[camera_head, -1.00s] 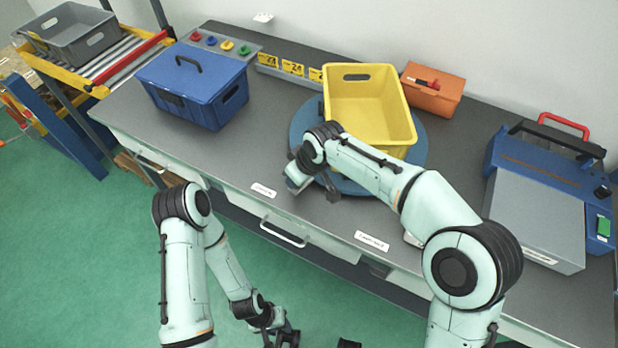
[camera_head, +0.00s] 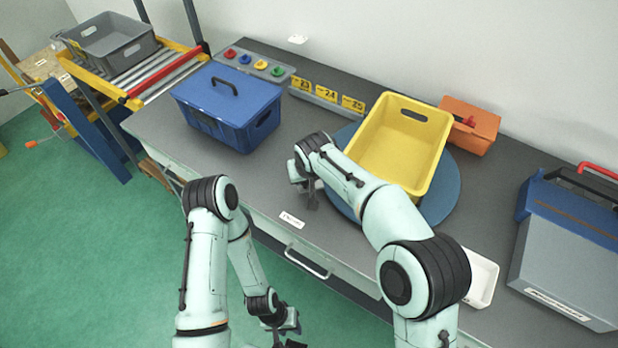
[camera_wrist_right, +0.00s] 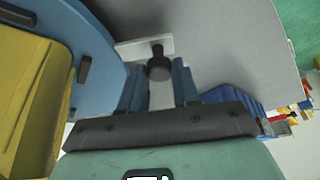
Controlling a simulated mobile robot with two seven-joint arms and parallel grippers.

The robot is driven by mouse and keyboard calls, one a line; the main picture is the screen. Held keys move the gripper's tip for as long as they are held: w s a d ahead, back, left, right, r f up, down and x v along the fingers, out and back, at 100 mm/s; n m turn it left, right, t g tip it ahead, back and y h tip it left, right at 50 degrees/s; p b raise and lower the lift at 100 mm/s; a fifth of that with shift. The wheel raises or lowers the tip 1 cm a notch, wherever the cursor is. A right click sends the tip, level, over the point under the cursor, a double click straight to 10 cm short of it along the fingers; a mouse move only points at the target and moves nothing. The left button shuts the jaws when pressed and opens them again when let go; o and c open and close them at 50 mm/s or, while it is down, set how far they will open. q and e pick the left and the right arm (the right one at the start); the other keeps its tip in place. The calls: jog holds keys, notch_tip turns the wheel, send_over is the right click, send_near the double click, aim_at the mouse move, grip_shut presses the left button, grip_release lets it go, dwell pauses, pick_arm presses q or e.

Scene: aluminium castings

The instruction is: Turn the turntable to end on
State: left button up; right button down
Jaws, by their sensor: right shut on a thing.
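The blue round turntable (camera_head: 447,192) lies on the grey bench and also shows in the right wrist view (camera_wrist_right: 103,35). A yellow crate (camera_head: 400,150) stands on it, its long sides slanting from upper right to lower left. My right gripper (camera_head: 308,192) is at the turntable's left edge, partly hidden by its own wrist. In the right wrist view its fingers (camera_wrist_right: 158,88) are shut on a black knob (camera_wrist_right: 158,66) beside the turntable. My left gripper (camera_head: 287,325) hangs low in front of the bench, away from the turntable; its finger opening is unclear.
A blue lidded box (camera_head: 228,108) stands left on the bench. An orange box (camera_head: 470,125) is close behind the turntable. A white tray (camera_head: 480,280) and a blue-grey machine (camera_head: 565,255) are at the right. Number signs (camera_head: 327,95) stand at the back.

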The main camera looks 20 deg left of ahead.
jog(key=shift+w+a+m, duration=0.3)
jog(key=shift+w+a, duration=0.1)
jog(key=shift+w, duration=0.15)
jog(key=c, duration=1.2)
grip_release()
jog(key=o, duration=0.4)
jog(key=shift+w+a, duration=0.1)
jog(key=shift+w, duration=0.05)
jog(key=v, duration=1.3)
jog(key=shift+a+r, duration=0.1)
jog(key=shift+r, duration=0.05)
